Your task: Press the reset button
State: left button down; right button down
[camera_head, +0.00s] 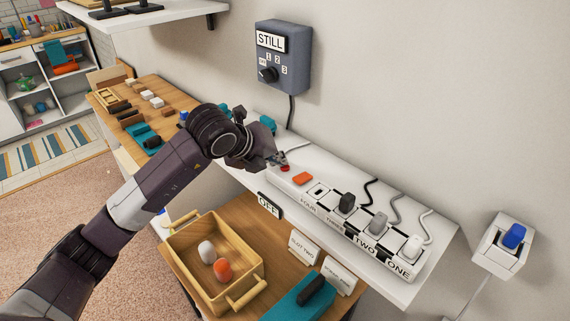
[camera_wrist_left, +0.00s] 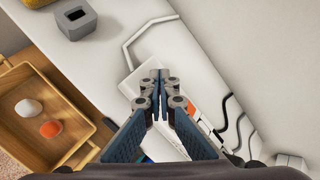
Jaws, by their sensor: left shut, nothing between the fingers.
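A white power strip (camera_head: 326,215) with sockets labelled FOUR, THREE, TWO and ONE lies on a white shelf along the wall. At its far left end is a small red button (camera_head: 285,169), with an orange rocker (camera_head: 303,179) beside it. Which of them is the reset button I cannot read. My left gripper (camera_head: 278,160) is shut and empty, its tips very close to the red button; contact is unclear. In the left wrist view the shut fingertips (camera_wrist_left: 156,76) hide the button, over the strip's end (camera_wrist_left: 138,78).
Dark, grey and white plugs with cords stand in the strip. A grey STILL box (camera_head: 301,60) hangs on the wall above. Below are an OFF sign (camera_head: 269,206) and a wooden tray (camera_head: 184,268) holding white and orange objects. A blue switch (camera_head: 514,236) is at right.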

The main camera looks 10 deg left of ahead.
aim_at(279, 170)
pick_arm(q)
jog(key=shift+r+p, duration=1.4)
jog(key=shift+r, duration=1.65)
jog(key=shift+f, duration=0.1)
